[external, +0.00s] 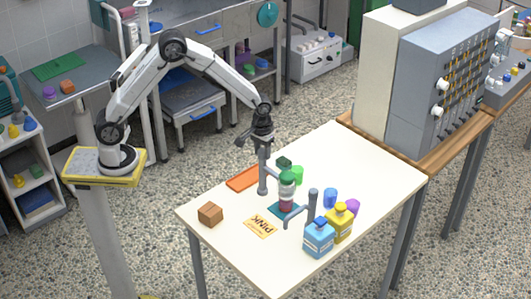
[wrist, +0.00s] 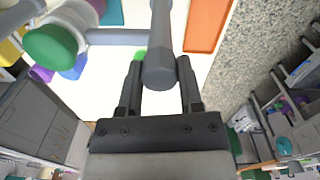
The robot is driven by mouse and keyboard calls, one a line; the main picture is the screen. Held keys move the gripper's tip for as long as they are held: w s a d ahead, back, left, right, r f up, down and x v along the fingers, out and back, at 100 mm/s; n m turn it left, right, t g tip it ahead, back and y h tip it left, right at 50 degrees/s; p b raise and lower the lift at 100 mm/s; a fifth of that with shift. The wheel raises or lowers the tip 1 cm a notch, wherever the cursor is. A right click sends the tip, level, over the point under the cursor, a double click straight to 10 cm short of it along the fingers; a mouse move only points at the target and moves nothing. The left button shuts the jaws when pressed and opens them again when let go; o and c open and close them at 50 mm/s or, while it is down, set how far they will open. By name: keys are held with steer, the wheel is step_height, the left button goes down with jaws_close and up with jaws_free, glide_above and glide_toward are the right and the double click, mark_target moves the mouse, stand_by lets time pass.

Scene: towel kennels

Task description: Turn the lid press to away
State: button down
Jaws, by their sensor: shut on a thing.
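The lid press shows as grey posts and bars on the white table, around a jar (external: 287,199) with a green lid (external: 288,178). One upright grey post (external: 263,176) stands left of the jar; another grey post (external: 312,206) with a low bar stands to its right. My gripper (external: 263,141) is shut on the top of the left post. In the wrist view the same grey post (wrist: 160,45) lies between my fingers (wrist: 160,68), and a grey bar (wrist: 117,37) runs from it towards the green lid (wrist: 50,46). The press's base is partly hidden.
The table's far right is clear.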

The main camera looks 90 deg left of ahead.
steer(key=shift+m, duration=0.4)
steer(key=m, duration=0.3)
steer(key=shift+m, duration=0.3)
steer(key=m, duration=0.9)
steer(key=shift+w, duration=0.1)
steer(key=m, duration=0.4)
steer(key=shift+m, duration=0.4)
steer(key=shift+c, duration=1.2)
jaws_free()
